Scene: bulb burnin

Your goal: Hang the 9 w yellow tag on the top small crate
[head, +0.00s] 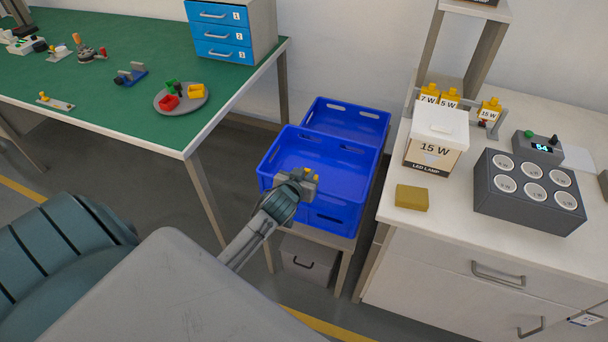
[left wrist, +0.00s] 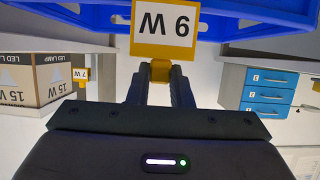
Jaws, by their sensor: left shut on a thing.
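My left gripper (head: 307,180) is shut on the yellow block of the 9 W tag, at the front wall of the nearer blue crate (head: 276,163). In the left wrist view the 9 W tag (left wrist: 163,28) appears upside down, a white plate with a yellow border. Its yellow block (left wrist: 160,68) is between the fingers (left wrist: 159,88). The blue crate (left wrist: 240,22) fills the top of that view, behind the tag. I cannot tell whether the tag touches the crate's rim. My right gripper is not in view.
A second blue crate (head: 352,118) sits behind the nearer one. On the right bench, 7 W, 5 W and 15 W tags (head: 489,112) hang on a rail beside a 15 W lamp box (head: 437,140) and a socket block (head: 530,190). A green table (head: 110,95) stands left.

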